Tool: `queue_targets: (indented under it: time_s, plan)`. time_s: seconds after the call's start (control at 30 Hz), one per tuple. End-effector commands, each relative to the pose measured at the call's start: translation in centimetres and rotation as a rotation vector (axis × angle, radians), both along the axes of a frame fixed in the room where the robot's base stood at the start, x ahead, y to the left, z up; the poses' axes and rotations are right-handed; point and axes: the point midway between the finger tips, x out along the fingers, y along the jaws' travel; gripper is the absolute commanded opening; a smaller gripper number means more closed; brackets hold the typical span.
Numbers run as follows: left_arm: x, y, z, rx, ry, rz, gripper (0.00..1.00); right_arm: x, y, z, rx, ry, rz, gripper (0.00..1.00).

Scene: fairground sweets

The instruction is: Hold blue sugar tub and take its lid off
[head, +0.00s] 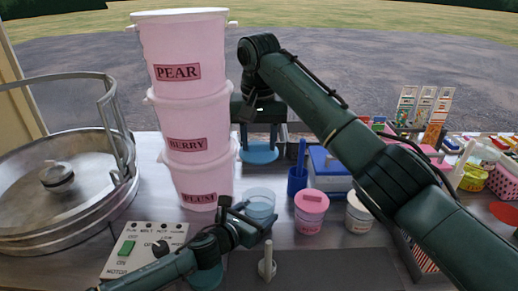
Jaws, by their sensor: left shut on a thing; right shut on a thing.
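The blue sugar tub (261,205) stands upright on the counter without its lid; its open top shows. My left gripper (249,217) is shut on the tub, low in the middle of the view. The round blue lid (258,155) is up above the tub and apart from it. My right gripper (259,135) is shut on the lid from above; its arm crosses in from the lower right. The fingertips on the lid are partly hidden by the gripper's own body.
Stacked pink buckets (185,100) stand close left of the tub. A pink-lidded tub (311,208), a white-lidded tub (358,214) and a blue box (330,165) are to the right. A metal floss pan (60,195) and a switch panel (143,248) are at left. A short peg (267,262) stands in front.

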Motion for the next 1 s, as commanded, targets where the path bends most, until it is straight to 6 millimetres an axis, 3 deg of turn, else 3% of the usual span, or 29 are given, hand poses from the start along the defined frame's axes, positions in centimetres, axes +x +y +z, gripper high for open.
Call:
queue_targets:
  time_s: [0.2,1.0]
  plan:
    - [0.1,-0.1,0.4,-0.004,-0.006,-0.002,0.61,0.0,0.0,1.2,-0.001,0.001,-0.001,0.22]
    - [0.1,-0.1,-0.8,-0.003,-0.005,-0.002,0.61,0.0,0.0,0.3,-0.001,0.000,-0.001,0.22]
